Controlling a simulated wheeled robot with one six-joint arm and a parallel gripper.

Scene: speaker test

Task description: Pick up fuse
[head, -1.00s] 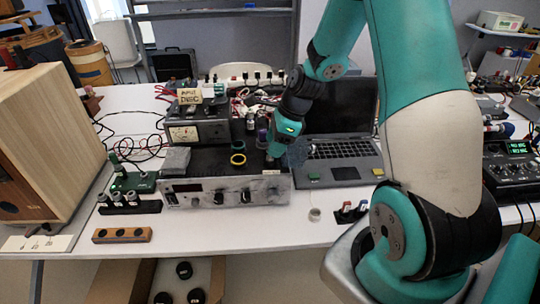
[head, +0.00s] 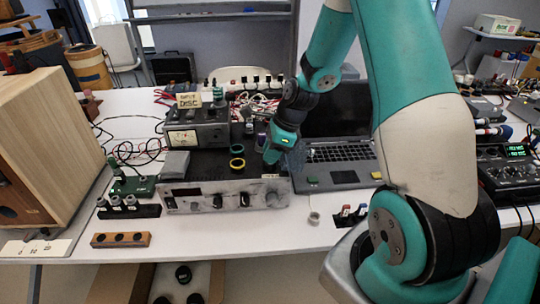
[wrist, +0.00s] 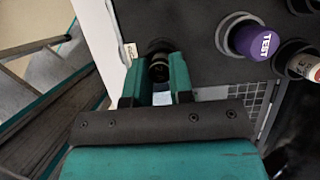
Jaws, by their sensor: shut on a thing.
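My gripper (head: 271,157) is lowered at the right front of the black top of a grey-fronted device (head: 180,200). In the wrist view its two teal fingers (wrist: 158,62) are shut on a dark, round piece (wrist: 159,72), which I take to be the fuse. The fingers hide most of it, and I cannot tell whether it is still seated in the device. A purple cap marked TEST (wrist: 252,40) stands on the black surface to the right of the fingers. A white and red cap (wrist: 305,66) is further right.
A yellow ring and a teal ring (head: 237,149) lie left of my gripper. An open laptop (head: 345,152) stands close on the right. A meter box (head: 198,130) stands behind left. A wooden cabinet (head: 45,140) is far left. The front table strip is partly clear.

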